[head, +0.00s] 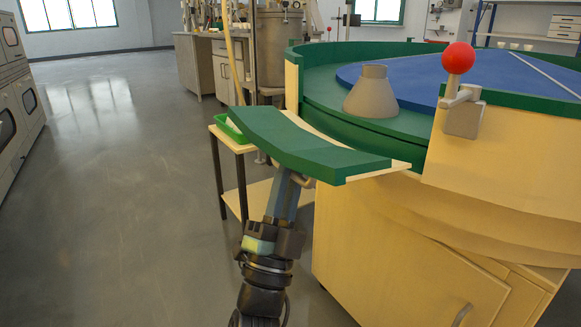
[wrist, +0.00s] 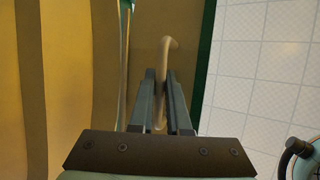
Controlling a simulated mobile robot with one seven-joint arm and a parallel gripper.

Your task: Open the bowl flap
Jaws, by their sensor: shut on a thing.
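The bowl flap (head: 320,145) is a curved panel with a green top and a cream edge. In the head view it stands out from the round bowl's rim (head: 293,85), leaving a gap in the rim behind it. My gripper (head: 287,183) is below the flap, shut on its bent handle (head: 304,181). In the wrist view the handle (wrist: 170,45) runs between the two fingers (wrist: 163,85) of my gripper, against the flap's tan face (wrist: 145,35). The flap hides part of the handle and fingertips in the head view.
A red-knobbed lever (head: 459,58) sits on the rim right of the gap. A grey cone (head: 372,92) stands inside the bowl, by the blue disc (head: 420,75). A small table with a green tray (head: 229,128) stands behind the flap. The floor (head: 120,200) at left is clear.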

